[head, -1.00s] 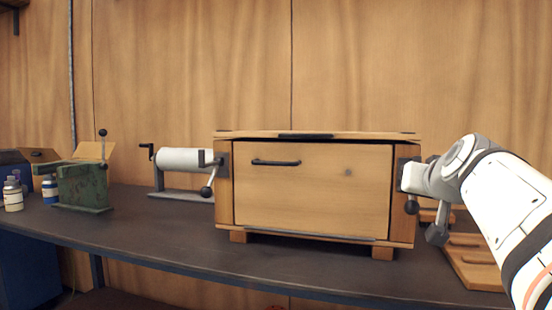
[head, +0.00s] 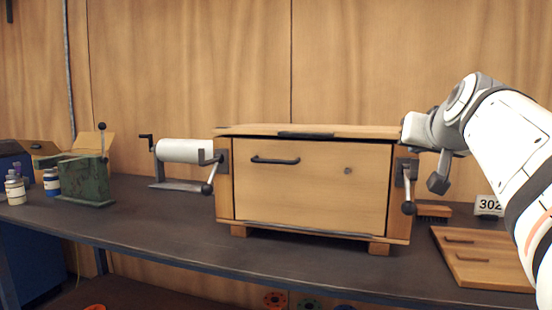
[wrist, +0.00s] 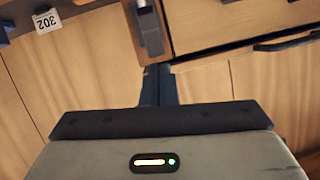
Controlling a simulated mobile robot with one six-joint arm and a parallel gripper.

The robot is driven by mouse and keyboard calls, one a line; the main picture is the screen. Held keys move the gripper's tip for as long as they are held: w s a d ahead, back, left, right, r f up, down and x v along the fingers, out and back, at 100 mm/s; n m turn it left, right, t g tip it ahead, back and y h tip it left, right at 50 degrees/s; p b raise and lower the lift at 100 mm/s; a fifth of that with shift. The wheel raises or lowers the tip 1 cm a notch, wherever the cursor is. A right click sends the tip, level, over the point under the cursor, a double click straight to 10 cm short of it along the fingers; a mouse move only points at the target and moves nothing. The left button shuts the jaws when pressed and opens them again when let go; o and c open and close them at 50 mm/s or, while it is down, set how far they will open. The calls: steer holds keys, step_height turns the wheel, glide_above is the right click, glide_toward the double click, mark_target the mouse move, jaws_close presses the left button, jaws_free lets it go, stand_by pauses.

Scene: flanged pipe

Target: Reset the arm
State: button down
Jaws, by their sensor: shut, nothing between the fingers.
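My arm reaches in from the right in the head view. Its end (head: 418,130) is at the upper right corner of the wooden box (head: 312,188), and the fingers are not clear there. In the wrist view my gripper's (wrist: 158,72) dark fingers are together with nothing between them. Beyond them are the box (wrist: 205,25) and its grey latch lever (wrist: 149,28). The same lever (head: 407,190) shows below my gripper in the head view, hanging down at the box's right side. I cannot tell whether the gripper touches the box.
The box stands on a dark bench (head: 160,225). A white roll on a stand (head: 184,151), a green machine (head: 85,181) and small bottles (head: 15,188) are to the left. A wooden board (head: 480,257) and a 302 tag (head: 489,204) are to the right.

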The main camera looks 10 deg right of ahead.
steer(key=s+a+f+n+g+y+p, duration=0.1)
steer(key=s+a+f+g+y+p, duration=0.15)
steer(key=a+p, duration=0.4)
steer(key=s+a+f+n+g+y+p, duration=0.1)
steer(key=s+a+f+g+p, duration=0.15)
steer(key=a+f+p, duration=0.4)
steer(key=s+a+f+n+g+p, duration=0.1)
steer(key=s+a+f+g+p, duration=0.1)
steer(key=s+p, duration=0.4)
steer(key=s+a+f+n+g+p, duration=0.1)
steer(key=s+a+f+g+p, duration=0.1)
steer(key=s+g+p, duration=0.2)
steer(key=s+p, duration=0.3)
steer(key=shift+a+n+p, duration=0.2)
steer(key=shift+n+p, duration=0.1)
steer(key=shift+n, duration=0.1)
